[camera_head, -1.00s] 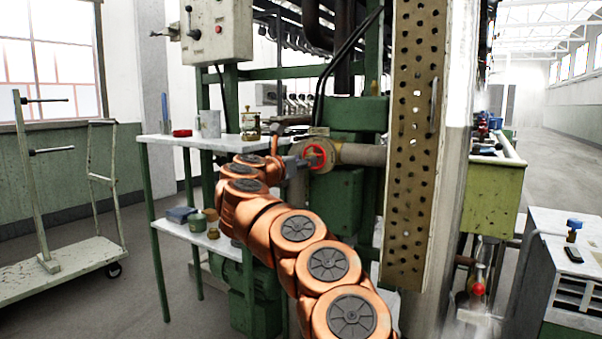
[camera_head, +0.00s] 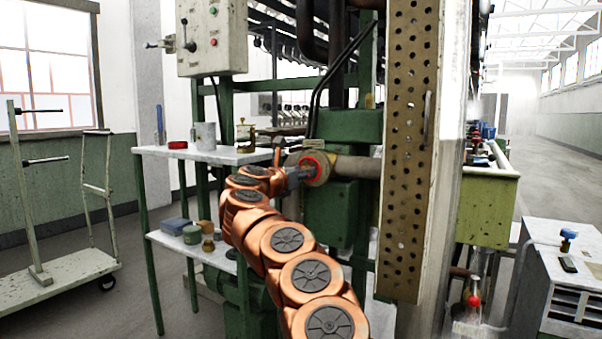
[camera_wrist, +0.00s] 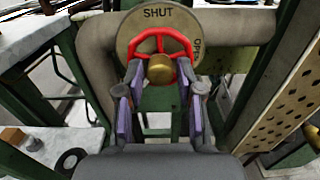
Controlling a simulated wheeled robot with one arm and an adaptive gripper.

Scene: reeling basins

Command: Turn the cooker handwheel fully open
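The cooker handwheel is a small red wheel (camera_wrist: 160,42) with a brass hub, in front of a round plate (camera_wrist: 136,22) marked SHUT at the top and OPEN at the right. In the head view the red handwheel (camera_head: 312,164) sits at the end of a grey pipe. My gripper (camera_wrist: 160,108) is open, its two purple-padded fingers apart on either side of the wheel's lower part in the wrist view. I cannot tell whether they touch the rim. In the head view my gripper (camera_head: 300,176) is right at the wheel, its fingertips partly hidden.
A white-topped table (camera_head: 215,156) with a tin and small items stands left of the wheel. A perforated metal panel (camera_head: 408,150) stands close on the right. A control box (camera_head: 212,38) hangs above. A trolley (camera_head: 60,285) stands at far left.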

